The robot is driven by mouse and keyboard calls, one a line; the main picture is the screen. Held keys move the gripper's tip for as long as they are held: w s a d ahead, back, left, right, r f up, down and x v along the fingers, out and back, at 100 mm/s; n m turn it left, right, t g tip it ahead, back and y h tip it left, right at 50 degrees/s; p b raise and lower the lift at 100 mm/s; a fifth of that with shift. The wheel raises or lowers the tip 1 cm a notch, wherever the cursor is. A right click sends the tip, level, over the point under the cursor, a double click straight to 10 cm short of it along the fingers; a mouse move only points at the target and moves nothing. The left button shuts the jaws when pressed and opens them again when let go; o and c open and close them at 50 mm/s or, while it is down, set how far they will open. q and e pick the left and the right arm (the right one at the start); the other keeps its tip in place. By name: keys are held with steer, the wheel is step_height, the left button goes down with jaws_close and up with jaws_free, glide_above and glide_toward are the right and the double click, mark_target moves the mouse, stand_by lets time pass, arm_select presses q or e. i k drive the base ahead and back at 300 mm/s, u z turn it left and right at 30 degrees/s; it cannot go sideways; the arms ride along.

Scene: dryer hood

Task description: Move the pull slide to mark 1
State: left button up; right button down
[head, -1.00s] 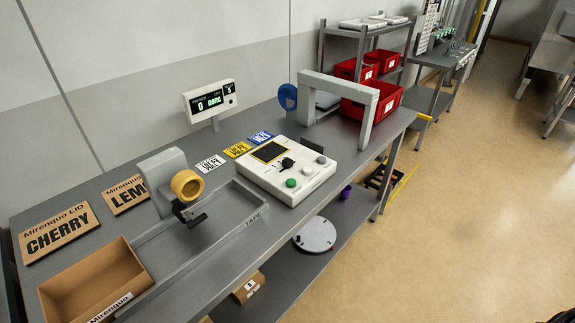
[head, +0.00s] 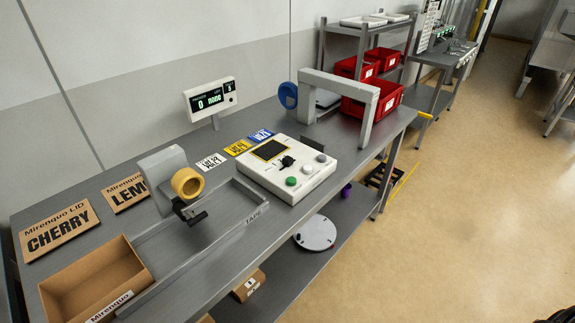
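I cannot make out with certainty which part is the pull slide, nor a mark 1. A white control box (head: 288,170) on the bench carries a dark screen, a black knob (head: 287,161) and green, grey and white buttons. A tape dispenser (head: 166,178) with a yellow roll (head: 187,182) stands left of it, with a black part (head: 194,217) below the roll. Neither of my grippers is in view.
A display (head: 210,101) reads "0 none". A grey arch (head: 342,90) stands behind the control box. An open cardboard box (head: 92,280) and lid signs lie at left. Red bins (head: 372,100) stand at the back. The floor (head: 470,200) at right is clear.

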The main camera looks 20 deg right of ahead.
mark_target(286, 161)
steer(key=z, duration=0.95)
steer(key=k, duration=0.8)
steer(key=u, duration=0.85)
steer(key=i, duration=0.5)
steer(key=u, duration=0.1)
